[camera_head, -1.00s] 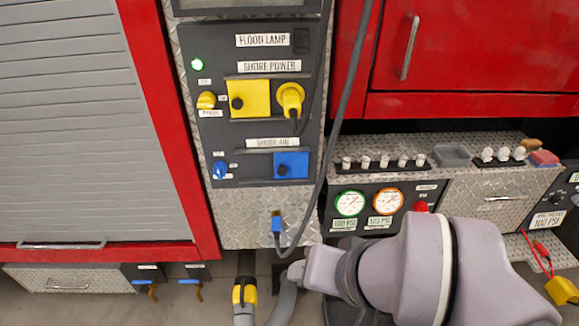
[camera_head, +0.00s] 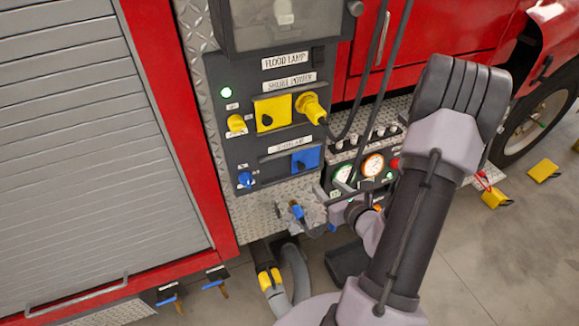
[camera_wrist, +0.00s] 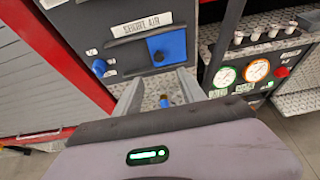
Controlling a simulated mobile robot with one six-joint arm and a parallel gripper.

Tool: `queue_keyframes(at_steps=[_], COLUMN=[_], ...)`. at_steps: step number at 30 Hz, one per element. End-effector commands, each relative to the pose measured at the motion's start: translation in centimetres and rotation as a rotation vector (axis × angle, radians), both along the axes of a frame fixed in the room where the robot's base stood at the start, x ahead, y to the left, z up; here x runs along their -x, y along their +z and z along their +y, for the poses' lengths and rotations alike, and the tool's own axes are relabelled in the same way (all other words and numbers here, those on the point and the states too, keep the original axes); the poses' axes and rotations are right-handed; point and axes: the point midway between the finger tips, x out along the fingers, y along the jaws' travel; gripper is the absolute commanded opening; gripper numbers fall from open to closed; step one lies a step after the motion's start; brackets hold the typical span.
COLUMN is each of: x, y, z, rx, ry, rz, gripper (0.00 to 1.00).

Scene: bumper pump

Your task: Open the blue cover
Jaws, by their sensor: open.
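The blue cover (camera_head: 306,158) is a flat blue square with a dark round knob on the dark panel, under the "SHORE AIR" label. It looks closed. It also shows in the wrist view (camera_wrist: 172,46), just above and beyond the fingers. My gripper (camera_wrist: 157,84) is open. Its two grey fingers are spread and point up toward the panel below the cover, and they appear apart from the cover. A blue air fitting (camera_wrist: 164,101) shows between the fingers, farther back. In the head view the gripper is beside this fitting (camera_head: 297,211), and its fingers are hard to make out.
A blue knob (camera_head: 245,180) is left of the cover. A yellow cover (camera_head: 272,112) and yellow plug (camera_head: 311,107) with a cable sit above. Gauges (camera_head: 372,165) are to the right. Hoses hang near my arm. A grey shutter (camera_head: 90,170) fills the left.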

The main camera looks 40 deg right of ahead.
Motion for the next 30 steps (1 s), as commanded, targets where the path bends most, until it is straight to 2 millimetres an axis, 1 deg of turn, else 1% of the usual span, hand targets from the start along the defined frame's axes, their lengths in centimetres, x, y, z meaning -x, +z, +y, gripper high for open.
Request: queue_keyframes(at_steps=[1,4,5,7,12,15,18,21,23,30], x=[-0.6,-1.7,-2.4,-4.5,-9.2,-11.5,-13.1,-14.1,-14.5,-14.7], y=[-1.6,-2.1,-1.9,-2.3,-4.1,-5.1,-5.8,-6.1,-6.3,-6.3], z=[-0.1,-0.2,-0.3,-0.7,-1.8,-2.4,-2.8,-3.1,-3.2,-3.3], rx=[0.008,0.006,0.002,-0.001,0.0,0.0,-0.001,-0.002,-0.002,-0.001], ry=[0.004,0.002,0.004,0.007,0.005,0.005,0.004,0.002,0.002,0.001], rz=[-0.003,-0.006,-0.003,-0.002,-0.002,-0.002,-0.001,-0.002,-0.002,-0.001], gripper=[0.48,0.48,0.48,0.48,0.48,0.48,0.48,0.48,0.48,0.48])
